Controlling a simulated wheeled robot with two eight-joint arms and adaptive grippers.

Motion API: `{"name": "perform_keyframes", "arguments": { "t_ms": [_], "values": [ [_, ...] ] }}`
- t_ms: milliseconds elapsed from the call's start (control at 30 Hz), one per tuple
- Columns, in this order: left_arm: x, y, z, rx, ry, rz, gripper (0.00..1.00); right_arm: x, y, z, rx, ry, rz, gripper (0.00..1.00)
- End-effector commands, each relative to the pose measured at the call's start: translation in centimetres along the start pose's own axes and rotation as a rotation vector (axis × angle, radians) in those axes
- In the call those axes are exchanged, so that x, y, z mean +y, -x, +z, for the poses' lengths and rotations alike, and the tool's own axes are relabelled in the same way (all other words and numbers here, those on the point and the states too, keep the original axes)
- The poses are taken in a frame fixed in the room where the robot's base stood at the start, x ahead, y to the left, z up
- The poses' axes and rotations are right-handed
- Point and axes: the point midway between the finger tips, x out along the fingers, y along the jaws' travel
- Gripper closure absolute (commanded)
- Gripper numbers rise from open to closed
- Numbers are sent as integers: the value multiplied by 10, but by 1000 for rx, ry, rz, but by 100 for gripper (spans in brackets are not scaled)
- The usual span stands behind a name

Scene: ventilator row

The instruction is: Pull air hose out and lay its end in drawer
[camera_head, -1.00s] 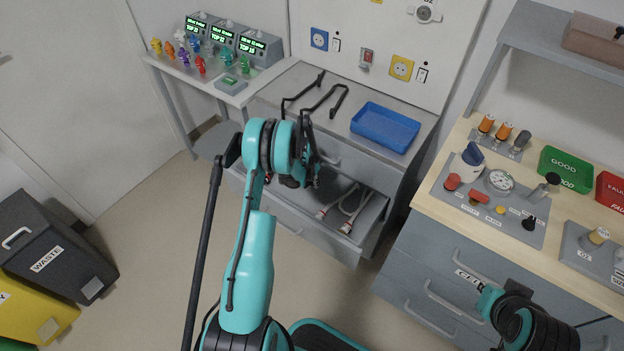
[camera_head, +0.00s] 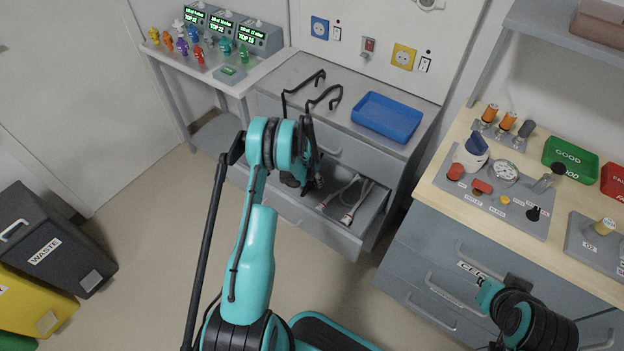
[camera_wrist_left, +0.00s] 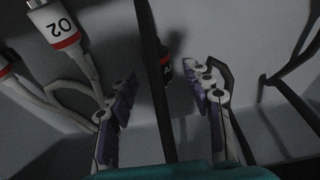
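The open drawer (camera_head: 373,219) in the grey cabinet holds pale hoses (camera_head: 348,196) with red-banded ends. My left gripper (camera_head: 303,183) is over the drawer's left part; my arm hides much of that area. In the left wrist view, my left gripper (camera_wrist_left: 163,97) is open, its purple-padded fingers apart. A dark hose end with a red band (camera_wrist_left: 167,68) lies between and beyond the fingertips, partly hidden by a black strip; I cannot read its label. A white hose end marked O2 (camera_wrist_left: 62,28) lies left of the fingers. My right fingertips are out of view.
Black hooks (camera_head: 322,100) and a blue tray (camera_head: 387,117) are on the cabinet top (camera_head: 345,128). A worktop with a gauge panel (camera_head: 497,187) stands right. A side table with several coloured connectors (camera_head: 197,54) stands left. Waste bins (camera_head: 48,245) stand on the floor.

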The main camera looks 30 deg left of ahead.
Motion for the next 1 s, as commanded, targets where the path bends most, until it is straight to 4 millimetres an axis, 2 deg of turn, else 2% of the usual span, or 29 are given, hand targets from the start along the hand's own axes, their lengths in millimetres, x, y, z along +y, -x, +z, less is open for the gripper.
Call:
{"name": "perform_keyframes", "arguments": {
  "t_ms": [267,367,700,800,1000],
  "values": [
    [0,5,0,0,0,0,50,0,0,0,0,0,0,100],
    [0,19,0,0,0,0,50,0,0,0,0,0,0,100],
    [0,91,0,0,1,0,50,0,0,0,0,0,0,100],
    [0,106,0,0,1,0,50,0,0,0,0,0,0,100],
    [0,122,0,0,0,0,50,0,1,-1,0,0,0,100]
  ]
}}
